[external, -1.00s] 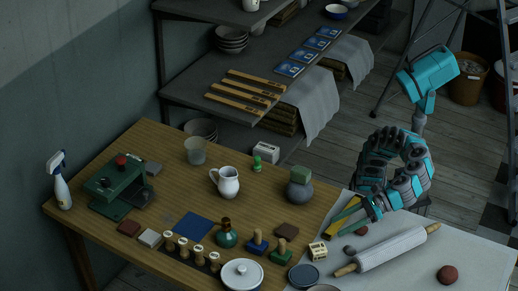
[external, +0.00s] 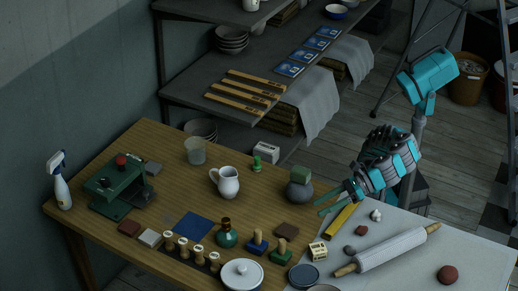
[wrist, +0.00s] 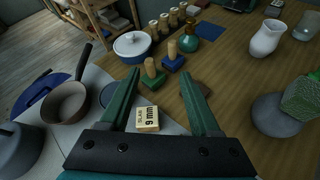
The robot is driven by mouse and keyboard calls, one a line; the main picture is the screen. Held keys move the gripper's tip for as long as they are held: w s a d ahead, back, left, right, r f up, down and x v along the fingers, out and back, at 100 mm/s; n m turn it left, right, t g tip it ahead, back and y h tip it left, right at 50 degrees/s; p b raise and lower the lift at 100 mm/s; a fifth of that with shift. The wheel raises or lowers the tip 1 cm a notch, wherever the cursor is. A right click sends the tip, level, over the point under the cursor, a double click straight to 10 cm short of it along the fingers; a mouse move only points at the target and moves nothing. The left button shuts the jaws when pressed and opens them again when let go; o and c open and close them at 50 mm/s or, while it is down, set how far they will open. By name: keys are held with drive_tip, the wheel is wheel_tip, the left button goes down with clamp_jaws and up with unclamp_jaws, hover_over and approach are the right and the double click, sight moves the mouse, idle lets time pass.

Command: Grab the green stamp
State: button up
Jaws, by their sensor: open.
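The green stamp (external: 281,254) has a dark green square base and an upright wooden handle. It stands on the wooden table near the front, beside the similar blue stamp (external: 258,246). My gripper (external: 328,205) is open and empty, above the table and to the upper right of the green stamp. In the wrist view, the green stamp (wrist: 152,78) shows beyond and between my open fingers (wrist: 160,85), closer to the left fingertip. The blue stamp (wrist: 173,61) is just behind it.

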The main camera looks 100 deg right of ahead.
drive_tip(key=w+d+m+b, duration=0.2)
drive_tip(key=w+d+m, duration=0.4)
drive_tip(key=w+d, duration=0.55)
drive_tip(key=m+t+y+b, duration=0.4)
drive_tip(key=m+y+b, duration=0.15)
drive_tip(key=m, duration=1.95)
hover_over(257, 164)
drive_tip(key=d+v, duration=0.1)
drive_tip(key=v, duration=0.5)
drive_tip(key=shift+h, duration=0.25)
drive_tip(key=f, duration=0.8)
drive_tip(key=w+f, duration=0.1)
drive_tip(key=f, duration=0.3)
drive_tip(key=shift+f, duration=0.35)
drive_tip(key=shift+w+a+f, duration=0.1)
drive_tip(key=shift+w, duration=0.1)
drive_tip(key=shift+a+r+x, duration=0.1)
drive_tip(key=shift+x, duration=1.75)
drive_tip(key=shift+a+r+x, duration=0.15)
drive_tip(key=shift+x, duration=1.7)
